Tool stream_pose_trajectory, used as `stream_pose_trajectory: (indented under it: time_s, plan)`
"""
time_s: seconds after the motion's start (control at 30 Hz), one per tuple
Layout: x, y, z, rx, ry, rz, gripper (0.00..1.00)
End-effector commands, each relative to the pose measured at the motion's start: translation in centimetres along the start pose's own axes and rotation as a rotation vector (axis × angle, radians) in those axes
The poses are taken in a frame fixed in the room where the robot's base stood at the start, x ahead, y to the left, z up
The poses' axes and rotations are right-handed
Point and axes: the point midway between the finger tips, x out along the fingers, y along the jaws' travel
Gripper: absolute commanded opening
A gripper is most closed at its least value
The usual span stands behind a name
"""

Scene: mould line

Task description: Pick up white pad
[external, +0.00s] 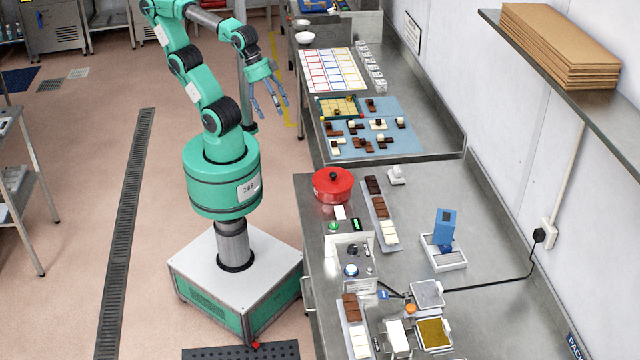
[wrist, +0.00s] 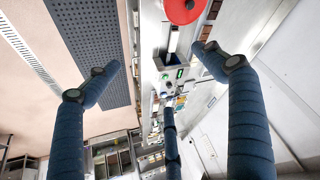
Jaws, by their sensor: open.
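A small flat white pad (external: 340,212) lies on the steel bench just below the red round pot (external: 333,185). In the wrist view a narrow white piece (wrist: 173,42) below the red pot (wrist: 184,8) looks like the same pad. My gripper (external: 270,108) hangs over the floor to the left of the bench, well apart from the pad and higher. Its blue fingers are spread open and empty. In the wrist view my gripper (wrist: 158,78) shows separated fingers with nothing between them.
A control box (external: 352,258) with buttons stands below the pad. Long trays (external: 392,236) of brown and white pieces lie to its right. A blue block (external: 445,225) stands in a white holder (external: 443,258).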

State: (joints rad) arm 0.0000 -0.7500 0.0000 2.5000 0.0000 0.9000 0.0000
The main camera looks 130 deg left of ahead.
Motion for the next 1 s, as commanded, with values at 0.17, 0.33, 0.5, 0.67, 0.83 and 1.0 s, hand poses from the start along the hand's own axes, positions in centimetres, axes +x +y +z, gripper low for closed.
stream_pose_trajectory:
  time_s: [0.17, 0.33, 0.5, 0.67, 0.83, 1.0]
  plan:
    - [0.0, 0.0, 0.0, 0.0, 0.0, 0.0, 0.88]
    - [0.0, 0.0, 0.0, 0.0, 0.0, 0.0, 0.88]
    - [0.0, -0.1, -0.3, -0.005, -0.003, -0.002, 0.88]
    - [0.3, -0.7, -1.7, -0.028, -0.02, -0.01, 0.88]
    - [1.1, -1.9, -4.5, -0.074, -0.053, -0.026, 0.88]
    - [2.5, -3.9, -8.1, -0.137, -0.095, -0.046, 0.88]
